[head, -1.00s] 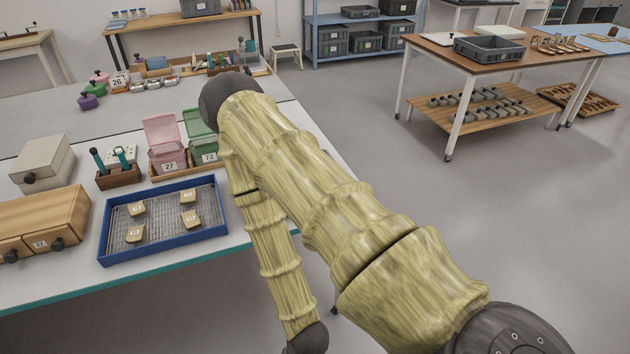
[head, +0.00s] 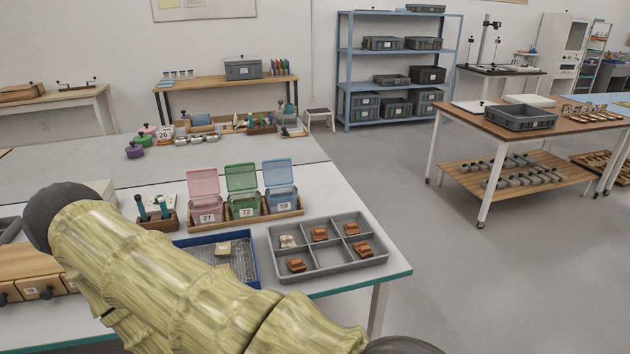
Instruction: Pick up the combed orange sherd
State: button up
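A grey divided tray (head: 328,258) stands near the right end of the white table. Its back row holds a pale sherd (head: 288,241) at left, an orange-brown sherd (head: 320,233) in the middle and another orange-brown sherd (head: 352,228) at right. Its front row holds an orange-brown sherd (head: 297,265) at left and another orange-brown sherd (head: 363,249) at right; the front middle compartment is empty. The surface marks are too small to tell which sherd is combed. My gripper is out of view; only my arm shows, crossing the lower left.
A blue-rimmed mesh tray (head: 250,265) with a tan piece (head: 222,248) is partly hidden by my arm. Pink (head: 205,209), green (head: 243,205) and blue (head: 281,198) open-lidded boxes stand behind the trays. A tool holder (head: 158,219) is left of them. Floor right of the table is clear.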

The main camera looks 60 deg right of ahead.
aim_at(352, 230)
jog(key=i, duration=0.75)
jog(key=z, duration=1.95)
